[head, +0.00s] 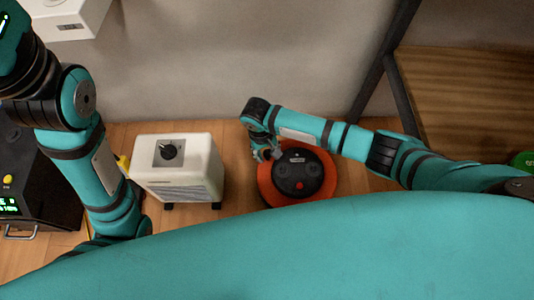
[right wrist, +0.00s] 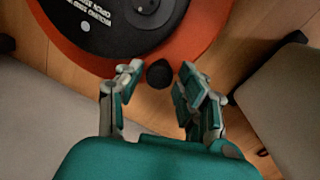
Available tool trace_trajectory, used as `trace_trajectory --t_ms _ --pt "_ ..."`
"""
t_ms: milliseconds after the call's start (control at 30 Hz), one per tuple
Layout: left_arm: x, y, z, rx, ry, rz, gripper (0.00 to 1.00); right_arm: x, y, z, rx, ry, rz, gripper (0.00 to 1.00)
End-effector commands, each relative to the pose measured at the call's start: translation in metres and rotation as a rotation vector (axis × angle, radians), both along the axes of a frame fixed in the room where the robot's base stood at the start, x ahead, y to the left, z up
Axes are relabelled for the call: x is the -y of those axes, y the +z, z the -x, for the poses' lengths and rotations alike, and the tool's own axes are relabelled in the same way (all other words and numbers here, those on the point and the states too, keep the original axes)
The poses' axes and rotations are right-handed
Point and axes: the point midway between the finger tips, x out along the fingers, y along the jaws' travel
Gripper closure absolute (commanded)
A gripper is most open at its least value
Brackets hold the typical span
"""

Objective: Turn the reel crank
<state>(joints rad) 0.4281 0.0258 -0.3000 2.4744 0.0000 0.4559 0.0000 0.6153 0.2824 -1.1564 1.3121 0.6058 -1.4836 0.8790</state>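The reel (head: 325,192) is an orange disc with a round black hub (head: 298,174), lying on the wooden floor in the head view. In the right wrist view the reel's orange rim (right wrist: 208,40) fills the top. A small black knob (right wrist: 159,74), seemingly the crank's handle, stands at the reel's near edge. My right gripper (right wrist: 160,79) is open, with one finger on either side of the knob and gaps showing. In the head view my right gripper (head: 266,152) is at the reel's upper left edge. My left gripper is outside the frames.
A white box with a black dial (head: 205,165) stands on the floor left of the reel. A dark device with a green display (head: 40,190) is at the far left. A wooden shelf with a black frame (head: 470,95) is at the right. A wall is behind.

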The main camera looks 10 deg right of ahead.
Motion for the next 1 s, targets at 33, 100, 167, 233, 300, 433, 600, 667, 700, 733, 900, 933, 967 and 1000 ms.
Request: trace_trajectory --t_ms 33,100,167,233,300,433,600,667,700,733,900,933,967,1000 --pt "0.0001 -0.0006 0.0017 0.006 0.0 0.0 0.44 0.0004 -0.0035 -0.0003 0.0 0.0 0.0 0.62" --pt "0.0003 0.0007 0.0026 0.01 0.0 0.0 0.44 0.0006 -0.0045 -0.0004 0.001 -0.001 0.0 0.62" --pt "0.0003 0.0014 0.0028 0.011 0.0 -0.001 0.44 0.0006 -0.0046 -0.0004 0.001 -0.001 0.0 0.62" --pt "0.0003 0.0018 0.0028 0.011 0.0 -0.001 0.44 0.0006 -0.0043 -0.0005 0.001 -0.001 0.0 0.62" --pt "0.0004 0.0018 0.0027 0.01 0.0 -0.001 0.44 0.0006 -0.0041 -0.0004 0.001 0.0 0.0 0.62" --pt "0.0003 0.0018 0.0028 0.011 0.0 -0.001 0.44 0.0006 -0.0041 -0.0004 0.001 0.0 0.0 0.71" --pt "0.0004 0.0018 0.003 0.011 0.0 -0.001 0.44 0.0006 -0.0041 -0.0004 0.001 0.0 0.0 0.93" --pt "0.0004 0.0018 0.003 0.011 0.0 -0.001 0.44 0.0005 -0.0041 -0.0004 0.001 0.0 0.0 1.0" --pt "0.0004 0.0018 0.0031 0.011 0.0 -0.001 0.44 0.0005 -0.0041 -0.0004 0.001 0.0 -0.001 1.0" --pt "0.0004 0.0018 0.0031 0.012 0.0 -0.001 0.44 0.0005 -0.0041 -0.0004 0.001 0.0 -0.001 1.0" --pt "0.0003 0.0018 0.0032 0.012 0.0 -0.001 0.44 0.0004 -0.004 -0.0004 0.001 0.0 -0.001 1.0" --pt "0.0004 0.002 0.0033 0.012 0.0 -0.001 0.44 0.0003 -0.0039 -0.0004 0.001 0.0 -0.001 1.0" --pt "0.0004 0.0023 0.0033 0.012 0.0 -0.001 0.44 0.0003 -0.0038 -0.0004 0.001 -0.001 -0.001 1.0" --pt "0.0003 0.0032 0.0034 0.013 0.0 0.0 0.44 0.0003 -0.0035 -0.0005 0.001 -0.002 -0.001 1.0"
